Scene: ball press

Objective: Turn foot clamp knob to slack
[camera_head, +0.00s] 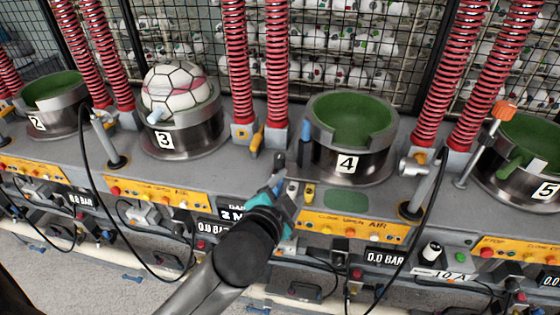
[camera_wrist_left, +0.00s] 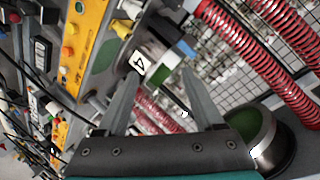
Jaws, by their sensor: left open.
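My left gripper (camera_head: 291,155) reaches up from the bottom of the head view to the bench between stations 3 and 4. In the left wrist view its two fingers (camera_wrist_left: 161,76) are spread apart with nothing gripped between them. A yellow knob-like lever (camera_head: 257,139) stands by the red springs, left of the fingertips. A small yellow part (camera_head: 309,192) sits right of the gripper. An orange-topped handle (camera_head: 505,111) stands between stations 4 and 5. I cannot tell which of these is the foot clamp knob. My right gripper is not in view.
Cup 4 (camera_head: 347,164) with green lining stands right of the gripper, empty. Cup 3 (camera_head: 185,135) holds a white ball (camera_head: 172,88). Tall red springs (camera_head: 276,70) rise behind the gripper. A yellow control panel (camera_head: 350,226) and hanging black cables line the bench front.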

